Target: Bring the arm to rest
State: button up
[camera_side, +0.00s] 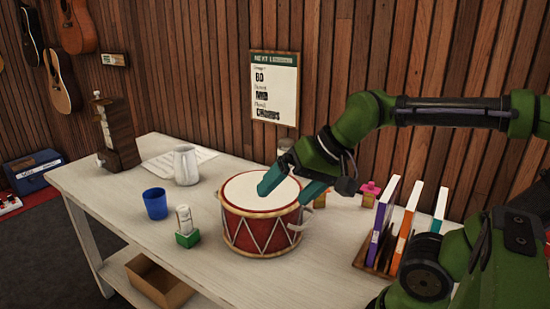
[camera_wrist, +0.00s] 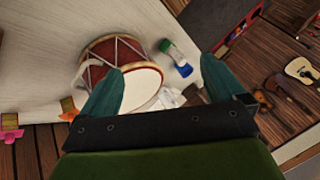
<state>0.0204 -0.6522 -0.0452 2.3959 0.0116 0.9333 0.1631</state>
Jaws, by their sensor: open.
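My green arm comes in from the right in the side view. My gripper (camera_side: 287,187) has teal fingers that are spread apart, with nothing seen between them. It hangs above the right part of a red drum (camera_side: 258,234) with a white top, which stands upright on the white table (camera_side: 120,200). In the wrist view, the fingers of my gripper (camera_wrist: 165,92) reach in from the bottom, and the drum (camera_wrist: 110,50) lies beyond the left finger. Whether a finger touches the drum top cannot be told.
A blue cup (camera_side: 155,203), a green-based shaker (camera_side: 187,230) and a white pitcher (camera_side: 186,165) stand left of the drum. A rack of upright books (camera_side: 405,225) stands to its right, near my arm. A metronome-like wooden box (camera_side: 119,140) stands at the far left. The table's front left is clear.

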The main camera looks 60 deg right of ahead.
jog(key=s+f+n, duration=0.1)
jog(key=s+a+f+n, duration=0.1)
jog(key=shift+s+a+n, duration=0.15)
jog(key=shift+s+n, duration=0.05)
jog(key=shift+n, duration=0.2)
jog(key=shift+r, duration=0.1)
dwell(0.9)
